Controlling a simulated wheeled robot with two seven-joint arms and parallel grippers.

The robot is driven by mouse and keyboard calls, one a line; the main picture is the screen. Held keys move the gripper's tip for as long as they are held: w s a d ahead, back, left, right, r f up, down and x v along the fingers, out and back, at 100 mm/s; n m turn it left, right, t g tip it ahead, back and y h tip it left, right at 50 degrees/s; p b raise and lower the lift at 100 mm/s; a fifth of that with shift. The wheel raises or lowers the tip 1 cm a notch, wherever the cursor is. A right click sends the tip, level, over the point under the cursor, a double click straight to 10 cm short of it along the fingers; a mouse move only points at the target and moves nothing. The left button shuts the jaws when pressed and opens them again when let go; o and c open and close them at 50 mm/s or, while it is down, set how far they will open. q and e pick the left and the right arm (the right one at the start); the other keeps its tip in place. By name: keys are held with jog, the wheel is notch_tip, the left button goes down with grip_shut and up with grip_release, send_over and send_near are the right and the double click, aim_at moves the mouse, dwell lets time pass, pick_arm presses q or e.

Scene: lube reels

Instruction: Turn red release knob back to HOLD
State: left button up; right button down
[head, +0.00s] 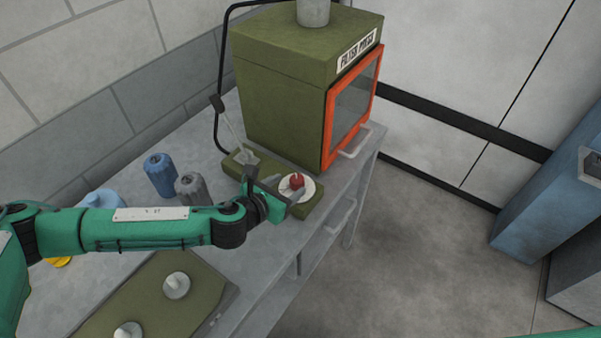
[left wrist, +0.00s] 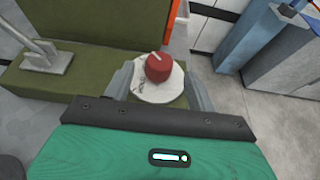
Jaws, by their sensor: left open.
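The red release knob (head: 296,181) stands on a round white dial plate (head: 309,188) on an olive base in front of the press. In the left wrist view the red knob (left wrist: 159,67) shows a pale pointer line on top, pointing up and to the left. My left gripper (head: 287,190) is open at the knob. In the left wrist view its two grey fingers (left wrist: 160,85) stand on either side of the plate, apart from the knob. My right gripper is not in view.
The olive filter press (head: 275,110) with its orange-framed door (head: 328,130) stands behind the knob. A lever (head: 230,125) rises left of it. Blue (head: 160,174) and grey (head: 190,187) containers stand by my left arm. An olive panel with white knobs (head: 150,300) lies nearer.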

aim_at(294, 181)
pick_arm(q)
jog(key=x, duration=0.3)
jog(key=shift+w+d, duration=0.1)
jog(key=shift+w, duration=0.05)
jog(key=shift+p+x, duration=0.4)
jog(key=shift+x, duration=0.65)
jog(key=shift+w+d+f, duration=0.15)
jog(key=shift+w+d, duration=0.1)
jog(key=shift+w, duration=0.05)
jog(key=shift+w+d+f, duration=0.2)
jog(key=shift+w+d, duration=0.05)
jog(key=shift+w, duration=0.05)
jog(key=shift+c, duration=1.1)
jog(key=c, duration=0.7)
jog(key=shift+c, duration=0.4)
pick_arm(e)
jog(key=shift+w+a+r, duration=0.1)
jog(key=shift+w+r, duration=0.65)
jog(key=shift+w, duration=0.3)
